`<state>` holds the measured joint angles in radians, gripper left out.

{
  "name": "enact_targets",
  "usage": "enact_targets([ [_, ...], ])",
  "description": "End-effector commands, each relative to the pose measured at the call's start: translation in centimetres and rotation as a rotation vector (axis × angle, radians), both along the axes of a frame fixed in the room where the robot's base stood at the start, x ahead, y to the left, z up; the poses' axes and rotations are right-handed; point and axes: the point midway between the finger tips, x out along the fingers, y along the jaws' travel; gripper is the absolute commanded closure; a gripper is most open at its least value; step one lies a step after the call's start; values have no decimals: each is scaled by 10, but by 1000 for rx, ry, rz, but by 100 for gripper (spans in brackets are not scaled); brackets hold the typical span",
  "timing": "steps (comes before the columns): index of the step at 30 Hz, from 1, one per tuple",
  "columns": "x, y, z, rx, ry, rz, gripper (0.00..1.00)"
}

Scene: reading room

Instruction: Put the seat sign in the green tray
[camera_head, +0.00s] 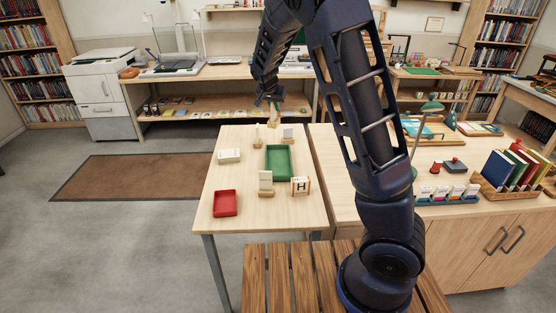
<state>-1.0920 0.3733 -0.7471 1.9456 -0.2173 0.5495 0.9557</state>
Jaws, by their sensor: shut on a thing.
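The green tray (279,163) lies on the middle of the light wooden table, and looks empty. My gripper (272,102) is above the table's far end, beyond the tray. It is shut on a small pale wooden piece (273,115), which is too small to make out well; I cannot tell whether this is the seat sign. A pale stand with a white card (265,181) is at the tray's near side. A block marked H (301,186) stands to its right. Another white-carded stand (288,132) is beyond the tray.
A red tray (225,203) lies at the near left of the table (252,216). A white boxy item (229,156) and a small wooden stand (257,138) are left of the green tray. A counter (345,182) with books stands at right. My arm crosses the view.

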Motion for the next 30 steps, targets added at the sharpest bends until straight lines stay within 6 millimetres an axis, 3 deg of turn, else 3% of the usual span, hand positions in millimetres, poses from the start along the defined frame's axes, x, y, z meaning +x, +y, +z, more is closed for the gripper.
enact_targets([
  [3,3,-15,0,1,0,-22,100],
  [8,3,-21,-16,-1,2,-31,100],
  [24,3,-21,-130,-1,3,-30,100],
  [30,4,-20,-153,1,0,-30,100],
])
